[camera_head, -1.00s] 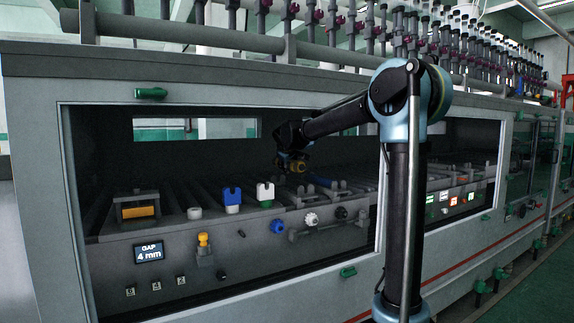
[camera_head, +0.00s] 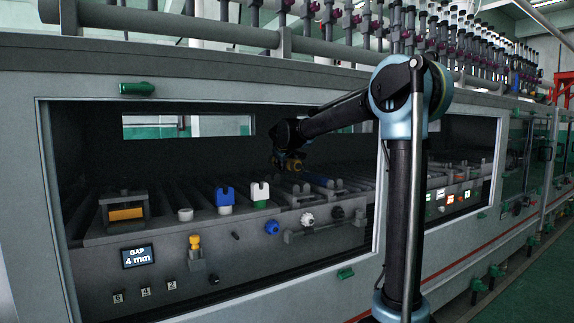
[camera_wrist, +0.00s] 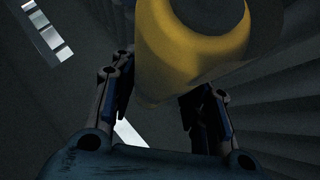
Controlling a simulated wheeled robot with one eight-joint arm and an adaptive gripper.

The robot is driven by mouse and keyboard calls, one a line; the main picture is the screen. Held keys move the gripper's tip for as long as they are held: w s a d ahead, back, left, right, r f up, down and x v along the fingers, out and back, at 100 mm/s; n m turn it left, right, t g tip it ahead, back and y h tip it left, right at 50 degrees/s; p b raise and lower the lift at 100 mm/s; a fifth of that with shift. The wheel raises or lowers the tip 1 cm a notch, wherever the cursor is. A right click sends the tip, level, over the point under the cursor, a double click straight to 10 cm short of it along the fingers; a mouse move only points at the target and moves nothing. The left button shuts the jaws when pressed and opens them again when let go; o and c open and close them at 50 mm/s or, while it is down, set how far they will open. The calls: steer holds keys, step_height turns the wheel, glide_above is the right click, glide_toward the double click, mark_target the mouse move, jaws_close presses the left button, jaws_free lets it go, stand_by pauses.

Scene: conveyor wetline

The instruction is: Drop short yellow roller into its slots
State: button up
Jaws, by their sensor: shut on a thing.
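The short yellow roller (camera_wrist: 190,55) fills the top middle of the wrist view, with a dark round end. My gripper (camera_wrist: 158,92) is shut on it, one finger on each side. In the head view my gripper (camera_head: 288,163) is small and dark inside the machine's window, with the yellow roller (camera_head: 295,165) showing at its fingers. It is above and behind grey upright brackets (camera_head: 301,190) on the roller bed. I cannot tell which brackets are the roller's slots, nor the exact height of the roller above the bed.
The machine's window frame (camera_head: 130,101) surrounds the work area. Along the front rail stand a blue cap (camera_head: 225,196), a white cap (camera_head: 260,192) and a yellow-barred holder (camera_head: 125,212). A display (camera_head: 138,256) reads GAP 4 mm.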

steer(key=shift+f, duration=2.85)
steer(key=shift+d+f, duration=0.1)
steer(key=shift+f, duration=1.4)
steer(key=o, duration=1.3)
steer(key=shift+s, duration=0.2)
steer(key=v, duration=1.1)
steer(key=shift+s+r, duration=0.15)
steer(key=shift+r, duration=0.1)
